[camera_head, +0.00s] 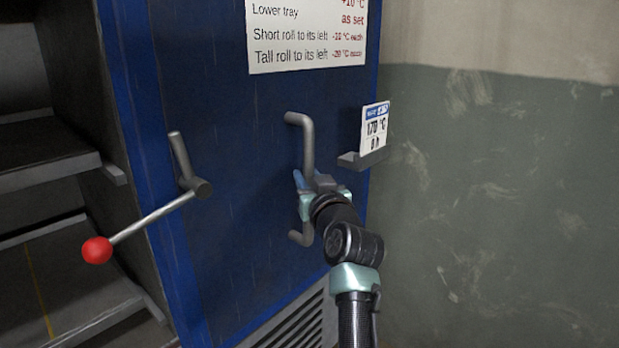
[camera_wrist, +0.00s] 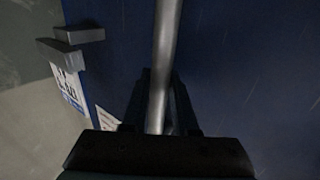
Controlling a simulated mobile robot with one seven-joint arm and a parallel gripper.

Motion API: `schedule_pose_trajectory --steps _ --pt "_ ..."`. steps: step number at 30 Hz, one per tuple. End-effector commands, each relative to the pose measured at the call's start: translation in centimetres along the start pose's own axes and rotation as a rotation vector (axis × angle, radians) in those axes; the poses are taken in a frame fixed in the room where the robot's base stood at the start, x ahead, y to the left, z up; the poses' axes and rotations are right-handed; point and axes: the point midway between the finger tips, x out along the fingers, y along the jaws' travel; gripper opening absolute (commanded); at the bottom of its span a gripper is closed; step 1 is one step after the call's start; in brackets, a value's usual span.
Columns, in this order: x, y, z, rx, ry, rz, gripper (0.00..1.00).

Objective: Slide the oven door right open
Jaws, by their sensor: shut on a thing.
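The oven door (camera_head: 235,200) is a blue panel, standing to the right of an open dark interior at the left of the head view. A grey vertical bar handle (camera_head: 306,140) is fixed to the door. My gripper (camera_head: 308,182) is shut on the middle of this handle. In the wrist view the handle (camera_wrist: 165,50) runs down between the fingers of my gripper (camera_wrist: 160,105), with the blue door (camera_wrist: 240,60) behind it. The fingertips are partly hidden in the head view.
A lever with a red knob (camera_head: 97,250) sticks out left from the door's left edge. Dark shelves (camera_head: 50,175) show at the far left. A grey-green wall (camera_head: 500,200) stands at the right.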

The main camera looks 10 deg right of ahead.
Motion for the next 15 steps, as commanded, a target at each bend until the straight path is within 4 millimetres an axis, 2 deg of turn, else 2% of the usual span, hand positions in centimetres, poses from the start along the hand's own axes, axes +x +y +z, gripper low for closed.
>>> schedule_pose_trajectory --steps 1,10,11,15 --pt "-0.06 0.48 -0.35 -0.001 0.007 0.009 0.00" --pt "-0.07 0.64 -0.52 -0.002 0.010 0.013 0.00" --pt "-0.07 0.65 -0.54 -0.002 0.011 0.013 0.33" --pt "-0.06 0.54 -0.49 -0.002 0.010 0.011 0.57"
